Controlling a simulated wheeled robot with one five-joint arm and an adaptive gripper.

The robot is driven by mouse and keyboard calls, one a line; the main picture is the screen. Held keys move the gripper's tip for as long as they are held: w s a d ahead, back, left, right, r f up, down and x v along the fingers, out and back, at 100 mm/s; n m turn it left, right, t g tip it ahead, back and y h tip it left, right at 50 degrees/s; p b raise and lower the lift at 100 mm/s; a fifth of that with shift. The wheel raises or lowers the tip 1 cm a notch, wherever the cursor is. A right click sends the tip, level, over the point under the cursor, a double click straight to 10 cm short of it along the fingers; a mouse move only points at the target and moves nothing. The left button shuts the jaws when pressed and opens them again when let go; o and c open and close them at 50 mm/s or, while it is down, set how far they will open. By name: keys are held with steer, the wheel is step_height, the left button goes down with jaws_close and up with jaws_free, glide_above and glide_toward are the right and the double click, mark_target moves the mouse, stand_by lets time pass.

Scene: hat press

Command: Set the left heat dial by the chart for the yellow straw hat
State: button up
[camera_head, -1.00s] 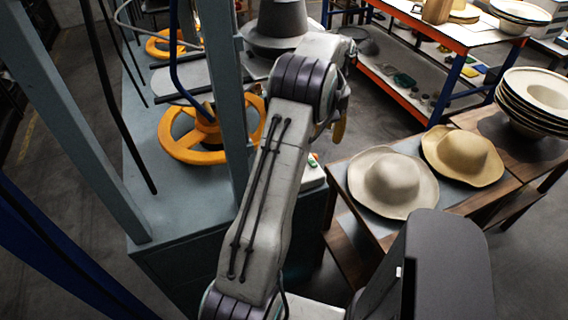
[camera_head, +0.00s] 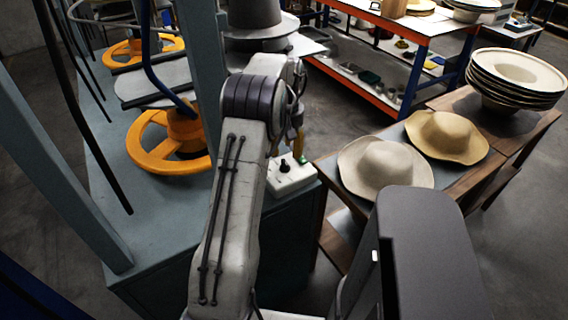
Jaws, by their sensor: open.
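A white control box (camera_head: 291,178) sits at the right end of the grey-blue press bench. A small black dial (camera_head: 284,166) shows on its top, with small coloured marks beside it too small to read. My gripper (camera_head: 299,147) is partly hidden behind my arm; a yellowish finger hangs just above the box, and I cannot tell whether it touches. It is open, and nothing shows in it. A yellow straw hat (camera_head: 446,137) lies on the wooden table at right. No readable chart shows in this view.
A paler hat (camera_head: 385,167) lies beside the yellow one. A stack of hats (camera_head: 515,75) stands behind them. Orange handwheels (camera_head: 170,150) and upright posts crowd the bench at left. Grey floor lies between the table and the orange-edged shelf (camera_head: 375,85).

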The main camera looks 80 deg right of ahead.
mark_target(285, 165)
steer(key=shift+f, duration=2.65)
jaws_close()
